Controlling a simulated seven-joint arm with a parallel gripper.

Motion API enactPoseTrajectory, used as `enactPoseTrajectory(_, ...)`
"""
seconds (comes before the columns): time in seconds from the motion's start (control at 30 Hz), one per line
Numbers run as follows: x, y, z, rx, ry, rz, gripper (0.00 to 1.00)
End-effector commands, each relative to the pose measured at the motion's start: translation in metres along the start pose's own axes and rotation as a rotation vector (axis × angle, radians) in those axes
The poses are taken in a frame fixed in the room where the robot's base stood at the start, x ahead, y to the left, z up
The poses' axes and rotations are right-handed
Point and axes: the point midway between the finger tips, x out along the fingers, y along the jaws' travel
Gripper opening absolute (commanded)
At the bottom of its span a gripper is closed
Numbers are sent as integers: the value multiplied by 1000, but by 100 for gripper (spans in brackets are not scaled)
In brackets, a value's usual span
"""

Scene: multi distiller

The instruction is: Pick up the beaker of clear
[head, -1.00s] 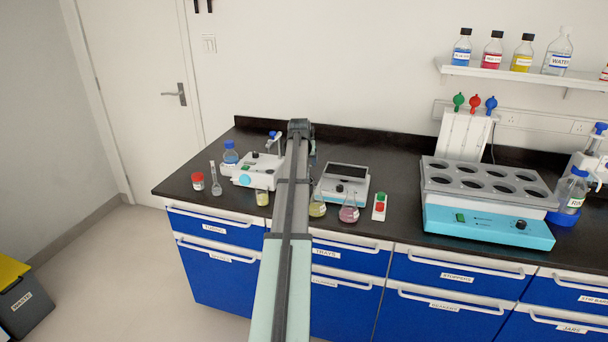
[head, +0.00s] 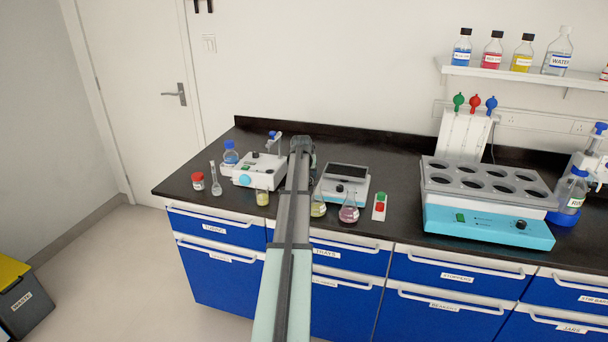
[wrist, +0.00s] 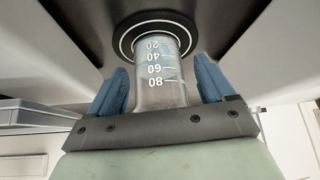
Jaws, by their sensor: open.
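A clear beaker (wrist: 162,72) with white graduation marks shows in the wrist view, appearing upside down in the picture. Its contents look clear. It stands on a round black plate with a white ring (wrist: 125,42). My gripper (wrist: 163,88) is open, with one blue finger on each side of the beaker. A small gap shows between the fingers and the glass, so I cannot see contact. In the head view my arm hides the beaker and the fingers.
A white stirrer device (head: 258,171) and a small yellow beaker (head: 263,198) stand left of my arm. A yellow flask (head: 318,208), a pink flask (head: 349,213) and a blue-fronted device (head: 342,184) stand close on its right. A heating block (head: 487,225) is farther right.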

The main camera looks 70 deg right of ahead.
Motion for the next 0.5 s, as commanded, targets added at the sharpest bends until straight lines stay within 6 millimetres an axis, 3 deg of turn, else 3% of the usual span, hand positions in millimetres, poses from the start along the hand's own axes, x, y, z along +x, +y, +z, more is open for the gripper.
enactPoseTrajectory(0.07, 0, 0, 0, 0, 0, 0, 82)
enactPoseTrajectory(0.5, -1, 0, 0, 0, 0, 0, 41)
